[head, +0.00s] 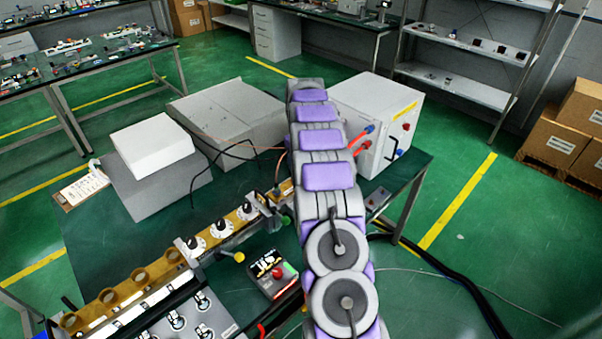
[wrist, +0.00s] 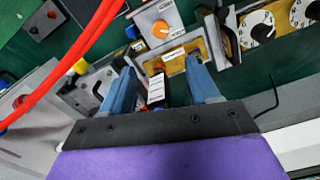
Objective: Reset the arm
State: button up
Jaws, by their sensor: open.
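My gripper (wrist: 162,82) shows in the wrist view with its two blue-grey fingers apart. A small black block with white labels (wrist: 156,92) and a brass-coloured bracket (wrist: 182,62) lie in the space between and beyond the fingers. I cannot tell whether the fingers touch either. No object is visibly clamped. In the head view my purple-and-grey arm reaches away over the bench, and my gripper is hidden.
The green bench (head: 105,245) carries a dial rail (head: 222,229), a button box (head: 272,272), grey boxes (head: 236,110) and a white cabinet (head: 382,105) with red cables. Red cables (wrist: 72,52) also cross the wrist view's left. An orange-knob box (wrist: 160,27) stands beyond the fingers.

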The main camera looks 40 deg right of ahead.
jog(key=shift+r, duration=0.7)
